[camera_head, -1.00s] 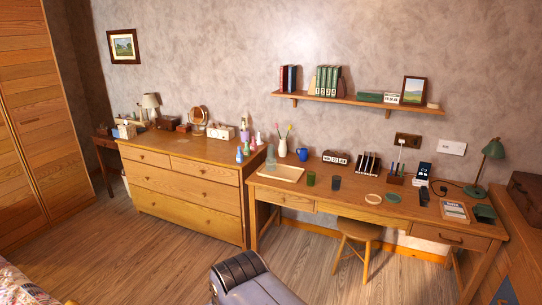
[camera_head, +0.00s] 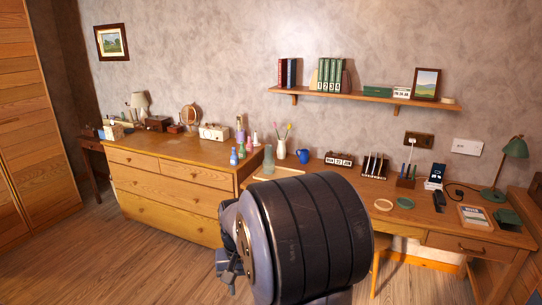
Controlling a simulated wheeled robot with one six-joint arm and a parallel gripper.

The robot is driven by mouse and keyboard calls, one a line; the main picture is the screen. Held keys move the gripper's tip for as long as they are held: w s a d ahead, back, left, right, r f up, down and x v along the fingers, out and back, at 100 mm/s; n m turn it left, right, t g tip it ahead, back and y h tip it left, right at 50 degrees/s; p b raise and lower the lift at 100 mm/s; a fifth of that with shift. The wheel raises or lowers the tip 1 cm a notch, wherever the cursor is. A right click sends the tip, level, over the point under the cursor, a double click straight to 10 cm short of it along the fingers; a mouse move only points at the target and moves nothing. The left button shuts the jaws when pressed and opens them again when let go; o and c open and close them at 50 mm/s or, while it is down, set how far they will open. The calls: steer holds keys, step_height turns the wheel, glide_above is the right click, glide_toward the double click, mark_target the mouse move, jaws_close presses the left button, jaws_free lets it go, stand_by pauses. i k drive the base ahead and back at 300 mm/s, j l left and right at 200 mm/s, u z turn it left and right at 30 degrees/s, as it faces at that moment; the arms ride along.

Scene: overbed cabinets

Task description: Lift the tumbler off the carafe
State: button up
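A pale green glass vessel (camera_head: 268,159), which looks like the carafe, stands upright at the left end of the desk by a light wooden tray (camera_head: 290,171). It is too small to make out the tumbler apart from the carafe. My arm's large dark link fills the lower middle and hides the front left of the desk. A small grey part at its lower left looks like my gripper (camera_head: 229,268). It is well below and in front of the carafe, apart from it. Its fingers are too unclear to tell open from shut.
A white vase with tulips (camera_head: 281,149) and a blue mug (camera_head: 303,156) stand right of the carafe. Small coloured bottles (camera_head: 240,153) stand left on the dresser (camera_head: 165,180). A shelf (camera_head: 360,97) with books hangs above the desk. A stool is partly hidden by my arm.

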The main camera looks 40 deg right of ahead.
mark_target(269, 148)
steer(key=i+l+z, duration=0.1)
steer(key=i+l, duration=1.75)
steer(key=i+l+z, duration=0.15)
steer(key=i+l, duration=0.75)
steer(key=i, duration=0.2)
